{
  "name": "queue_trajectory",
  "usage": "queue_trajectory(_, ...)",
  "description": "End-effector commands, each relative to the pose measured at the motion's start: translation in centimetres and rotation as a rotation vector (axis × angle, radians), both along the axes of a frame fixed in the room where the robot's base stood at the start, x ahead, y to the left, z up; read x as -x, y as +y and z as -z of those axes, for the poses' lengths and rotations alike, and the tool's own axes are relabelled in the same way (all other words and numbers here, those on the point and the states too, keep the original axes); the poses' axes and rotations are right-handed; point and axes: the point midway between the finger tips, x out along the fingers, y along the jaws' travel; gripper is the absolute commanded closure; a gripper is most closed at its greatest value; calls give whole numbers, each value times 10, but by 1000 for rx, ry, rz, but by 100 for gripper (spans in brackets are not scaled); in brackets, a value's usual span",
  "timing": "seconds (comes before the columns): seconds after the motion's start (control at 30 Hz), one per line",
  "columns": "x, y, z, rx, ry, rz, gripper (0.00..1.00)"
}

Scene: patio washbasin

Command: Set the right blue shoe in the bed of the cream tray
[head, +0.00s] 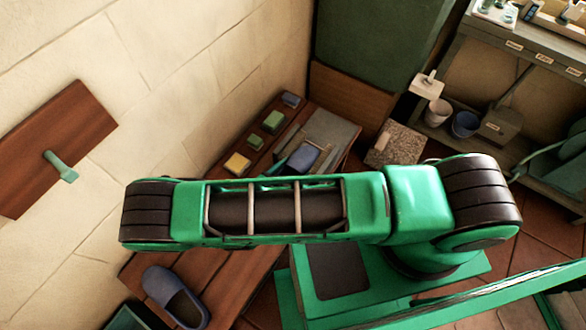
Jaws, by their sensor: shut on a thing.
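A dark blue slip-on shoe (175,297) shows at the lower left, against the brown wooden bench (232,290). Its opening points toward the lower right. I cannot tell whether it is the right shoe of a pair, and I see no second shoe. I cannot make out a cream tray in this view. My green arm crosses the middle of the picture and covers part of the bench. My gripper is not visible, so I cannot see what lies between its fingers.
Yellow, green and blue blocks (237,163) line the bench's far part by the wall. A grey slab (328,132) and a blue item (302,158) are beside them. A wooden board with a green peg (62,167) is on the wall. Shelves with pots (466,124) stand right.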

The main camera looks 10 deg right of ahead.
Motion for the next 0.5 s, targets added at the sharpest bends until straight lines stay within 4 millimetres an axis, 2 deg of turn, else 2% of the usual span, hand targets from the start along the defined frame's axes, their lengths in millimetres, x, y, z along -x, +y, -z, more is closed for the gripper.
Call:
queue_trajectory(0.33,0,0,0,0,0,0,62)
queue_trajectory(0.37,0,0,0,0,0,0,25)
queue_trajectory(0.4,0,0,0,0,0,0,15)
queue_trajectory(0.43,0,0,0,0,0,0,10)
queue_trajectory(0.5,0,0,0,0,0,0,10)
